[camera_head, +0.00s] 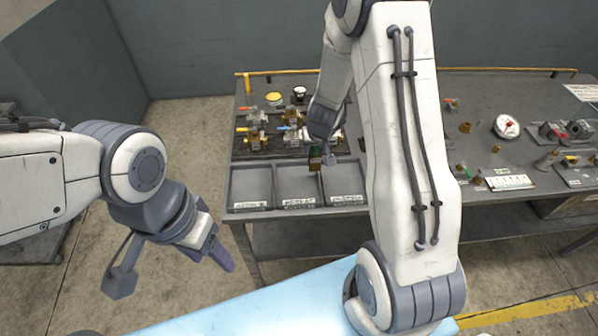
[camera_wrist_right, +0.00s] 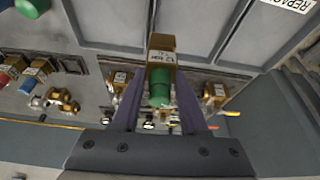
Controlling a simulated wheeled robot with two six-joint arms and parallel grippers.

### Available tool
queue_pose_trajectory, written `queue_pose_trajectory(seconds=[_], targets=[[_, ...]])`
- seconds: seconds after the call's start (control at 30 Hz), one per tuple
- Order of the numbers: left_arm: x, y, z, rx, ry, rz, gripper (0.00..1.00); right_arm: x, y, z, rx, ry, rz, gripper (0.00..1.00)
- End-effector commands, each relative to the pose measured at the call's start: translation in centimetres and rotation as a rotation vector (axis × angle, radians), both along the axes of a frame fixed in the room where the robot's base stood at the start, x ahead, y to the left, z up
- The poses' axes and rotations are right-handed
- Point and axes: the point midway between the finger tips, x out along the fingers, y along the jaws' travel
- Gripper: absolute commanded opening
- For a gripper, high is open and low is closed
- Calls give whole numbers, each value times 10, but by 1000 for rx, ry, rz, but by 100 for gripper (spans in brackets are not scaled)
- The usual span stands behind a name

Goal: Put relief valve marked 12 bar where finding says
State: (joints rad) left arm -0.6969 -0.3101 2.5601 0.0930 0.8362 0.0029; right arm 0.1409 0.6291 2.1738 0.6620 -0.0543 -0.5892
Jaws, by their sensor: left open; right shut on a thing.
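My right gripper (camera_wrist_right: 158,108) is shut on a brass relief valve (camera_wrist_right: 161,50) with a green cap; its label appears to read 12 bar. In the head view the held valve (camera_head: 315,158) is small, above the back of the three-compartment tray (camera_head: 272,208). The three compartments look empty. Each has a white front label, too small to read in the head view; one label (camera_wrist_right: 287,4) partly reads "REPA" in the right wrist view. My left gripper (camera_head: 212,252) is open and empty, left of the bench and away from it.
Several other brass valves (camera_head: 256,138) with coloured parts stand behind the tray. A round gauge (camera_head: 506,126), a card (camera_head: 510,182) and loose fittings lie on the bench's right side. The cards' text is unreadable. My right arm hides the bench's middle.

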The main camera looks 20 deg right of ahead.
Motion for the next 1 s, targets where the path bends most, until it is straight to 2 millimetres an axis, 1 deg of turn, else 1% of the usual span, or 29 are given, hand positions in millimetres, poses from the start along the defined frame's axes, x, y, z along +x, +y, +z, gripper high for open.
queue_pose_trajectory(seconds=[0.03,0.1,0.2,0.3,0.37,0.43,0.53,0.63,0.73,1.0], targets=[[0,0,-3,0,0,0,57,1,13,-9,-1,1,8,0],[0,0,-4,0,0,0,57,2,27,-17,-1,1,7,0],[0,0,-4,0,0,0,57,3,42,-24,1,-1,4,0],[0,0,-4,0,0,-1,57,4,50,-29,0,-3,2,0],[0,0,-5,0,0,-1,57,4,52,-31,-1,-3,1,0],[0,0,-11,0,0,-1,57,4,53,-40,0,-2,-1,0],[0,0,-25,0,0,-1,57,3,52,-58,0,-1,0,0],[0,0,-30,0,0,-2,57,4,52,-68,-1,-2,-2,0],[0,0,-31,0,0,-2,57,4,51,-72,0,-3,-3,0],[0,0,-30,0,0,-2,57,4,51,-71,0,-3,-3,0]])
